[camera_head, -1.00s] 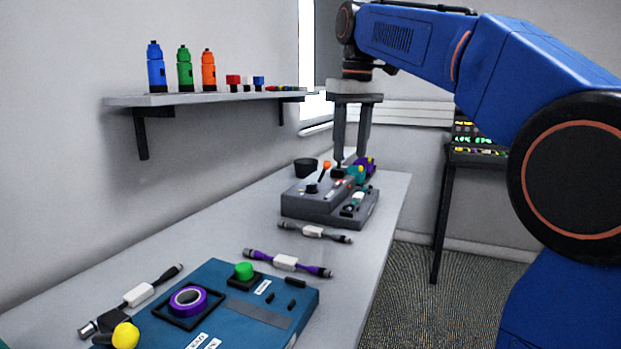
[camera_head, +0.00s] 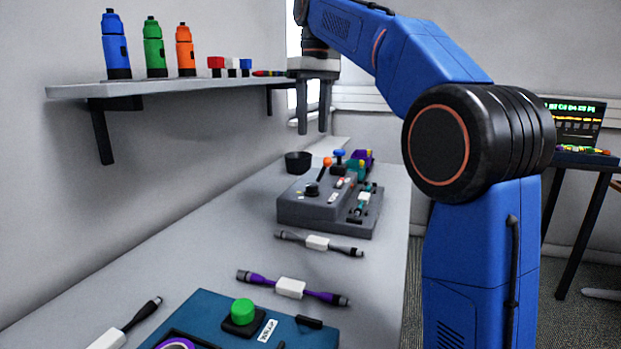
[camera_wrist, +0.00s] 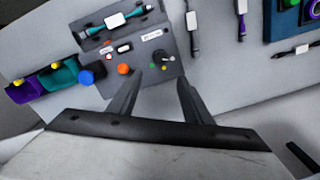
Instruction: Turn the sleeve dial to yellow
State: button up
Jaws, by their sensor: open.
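The grey console (camera_head: 300,213) stands on the bench. Its black round dial (camera_head: 311,189), which I take for the sleeve dial, is on the sloped face. In the wrist view the dial (camera_wrist: 159,57) has small coloured dots beside it; its exact setting is too small to tell. An orange-topped lever (camera_head: 326,163) and a blue knob (camera_head: 339,153) stand behind it. My gripper (camera_head: 313,130) is open and empty, above and apart from the console. In the wrist view my gripper's fingertips (camera_wrist: 158,84) lie just below the dial in the picture, one on either side.
Purple and teal bins (camera_wrist: 60,75) are beside the console. A black cup (camera_head: 298,162) stands behind it. Cables with white tags (camera_head: 317,243) lie in front. A blue board (camera_head: 200,310) with a green button is nearest. A shelf (camera_head: 180,87) with bottles runs along the left wall.

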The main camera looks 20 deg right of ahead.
aim_at(312, 184)
jog(key=f, duration=1.4)
jog(key=shift+s+a+f, duration=0.15)
jog(key=shift+a+f, duration=0.05)
jog(key=shift+f, duration=0.2)
jog(key=shift+c, duration=0.7)
jog(key=c, duration=0.9)
